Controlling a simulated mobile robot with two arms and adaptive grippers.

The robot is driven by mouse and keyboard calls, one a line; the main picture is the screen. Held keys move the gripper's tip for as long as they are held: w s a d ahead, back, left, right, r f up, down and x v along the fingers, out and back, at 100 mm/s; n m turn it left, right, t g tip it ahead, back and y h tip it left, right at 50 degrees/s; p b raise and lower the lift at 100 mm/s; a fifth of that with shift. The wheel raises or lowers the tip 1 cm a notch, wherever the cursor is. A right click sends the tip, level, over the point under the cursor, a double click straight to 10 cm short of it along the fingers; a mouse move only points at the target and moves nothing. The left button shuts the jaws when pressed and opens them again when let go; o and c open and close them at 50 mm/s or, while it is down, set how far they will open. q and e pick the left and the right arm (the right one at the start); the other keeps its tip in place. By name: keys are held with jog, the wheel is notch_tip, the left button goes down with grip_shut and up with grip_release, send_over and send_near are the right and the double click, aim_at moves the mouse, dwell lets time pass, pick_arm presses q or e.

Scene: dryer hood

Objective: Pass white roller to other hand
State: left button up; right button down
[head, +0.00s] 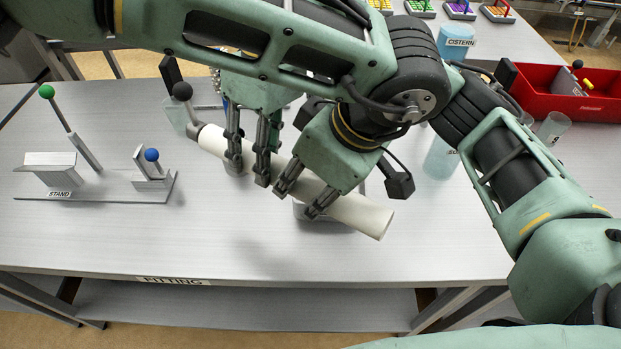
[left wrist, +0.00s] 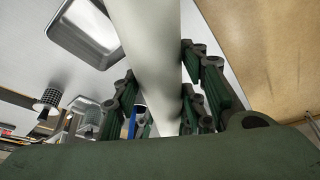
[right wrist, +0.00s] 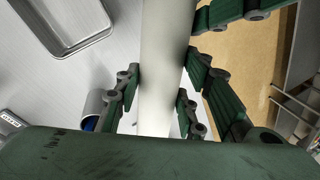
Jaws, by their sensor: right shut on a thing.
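The white roller (head: 362,214) is a long pale tube held slanting above the bench. The roller fills the middle of the left wrist view (left wrist: 150,50). Contact of the left fingers is hard to tell.
The stand (head: 95,196) with green and blue balls is on the left of the bench. A grey tray is partly hidden beneath the roller. A red bin (head: 545,95), a blue cistern container (head: 455,40) and clear cups (head: 552,128) stand right. The front left bench is clear.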

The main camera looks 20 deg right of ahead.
pick_arm(q)
grip_shut()
pick_arm(e)
jog(key=shift+r, duration=0.1)
jog(key=c, duration=1.1)
grip_release()
